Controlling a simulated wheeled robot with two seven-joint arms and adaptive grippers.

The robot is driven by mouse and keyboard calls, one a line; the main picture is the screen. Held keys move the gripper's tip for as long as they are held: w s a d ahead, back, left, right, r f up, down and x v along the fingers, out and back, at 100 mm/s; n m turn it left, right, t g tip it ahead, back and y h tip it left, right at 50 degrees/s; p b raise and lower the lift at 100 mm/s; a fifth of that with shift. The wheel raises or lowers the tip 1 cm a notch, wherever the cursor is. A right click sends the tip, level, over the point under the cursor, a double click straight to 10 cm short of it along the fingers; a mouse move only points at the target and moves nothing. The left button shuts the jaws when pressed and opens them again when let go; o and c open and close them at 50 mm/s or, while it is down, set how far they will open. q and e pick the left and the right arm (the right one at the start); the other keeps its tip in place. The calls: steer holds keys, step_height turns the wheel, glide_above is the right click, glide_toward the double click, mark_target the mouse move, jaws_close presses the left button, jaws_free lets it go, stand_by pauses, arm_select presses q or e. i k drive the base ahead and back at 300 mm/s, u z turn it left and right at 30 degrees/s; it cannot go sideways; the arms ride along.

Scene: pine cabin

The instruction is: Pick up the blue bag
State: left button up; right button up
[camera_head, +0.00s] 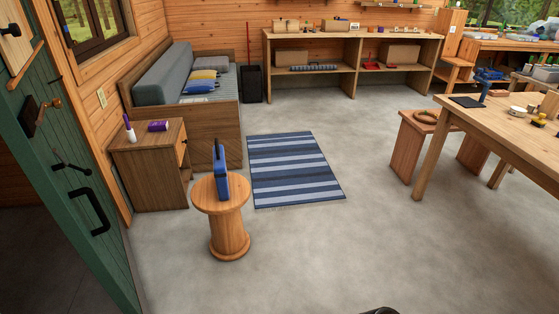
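The blue bag (222,180) stands upright on a round wooden stool (233,208). Neither of my grippers shows clearly. Only a small dark shape (380,311) is at the bottom edge, and I cannot tell what it is.
A wooden cabinet (145,170) stands behind the stool at left, near the open green door (60,170). A striped rug (293,170) lies right of the stool. A wooden table (480,125) and a small stool (405,150) stand at right. The floor in front is clear.

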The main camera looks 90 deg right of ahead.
mark_target(219, 167)
steer(key=z, duration=3.1)
steer(key=k, duration=1.15)
steer(key=u, duration=0.85)
steer(key=i, duration=1)
steer(key=u, duration=0.85)
steer(key=i, duration=1.15)
steer(key=z, duration=0.55)
